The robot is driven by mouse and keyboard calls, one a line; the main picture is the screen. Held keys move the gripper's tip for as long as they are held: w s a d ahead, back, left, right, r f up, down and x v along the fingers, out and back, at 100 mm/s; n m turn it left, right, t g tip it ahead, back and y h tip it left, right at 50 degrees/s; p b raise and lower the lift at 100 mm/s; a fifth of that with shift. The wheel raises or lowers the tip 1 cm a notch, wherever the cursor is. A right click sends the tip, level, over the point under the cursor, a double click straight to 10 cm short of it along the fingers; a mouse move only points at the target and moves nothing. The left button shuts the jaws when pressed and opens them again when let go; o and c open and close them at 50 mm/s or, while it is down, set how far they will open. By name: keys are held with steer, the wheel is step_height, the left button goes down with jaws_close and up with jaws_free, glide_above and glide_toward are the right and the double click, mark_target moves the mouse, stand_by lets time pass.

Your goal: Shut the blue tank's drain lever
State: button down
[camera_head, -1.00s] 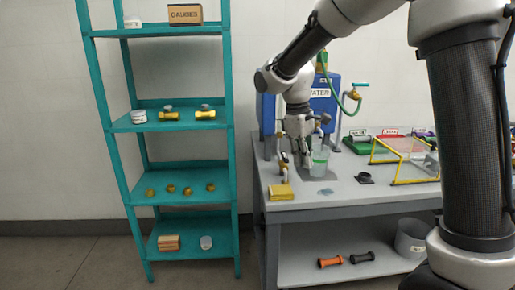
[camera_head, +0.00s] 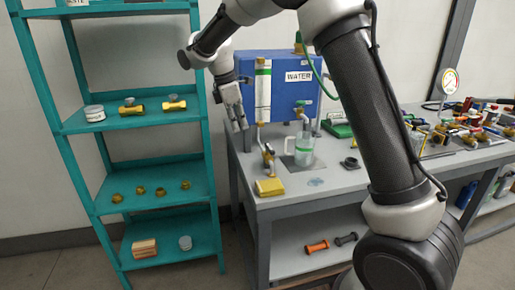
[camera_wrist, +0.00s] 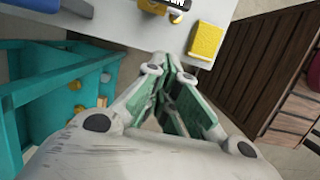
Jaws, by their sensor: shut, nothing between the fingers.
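The blue tank (camera_head: 285,80) with the WATER label stands at the back left of the bench in the head view. A brass tap (camera_head: 304,118) hangs at its front, above a clear jug (camera_head: 304,150) with a green band. A second brass fitting (camera_head: 267,158) stands left of the jug, below a sight tube. The drain lever's position is too small to tell. My gripper (camera_head: 240,125) is shut and empty, pointing down left of the tank and apart from it. It also fills the lower wrist view (camera_wrist: 172,75).
A teal shelf (camera_head: 140,120) stands close on the left of my gripper. A yellow sponge (camera_head: 269,187) lies at the bench's front left corner. A dark round piece (camera_head: 350,163) lies right of the jug. Many tools crowd the bench's right side.

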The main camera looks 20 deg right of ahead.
mark_target(270, 150)
steer(key=d+f, duration=0.6)
steer(key=f, duration=0.3)
steer(key=shift+d+f, duration=0.3)
steer(key=shift+f, duration=0.05)
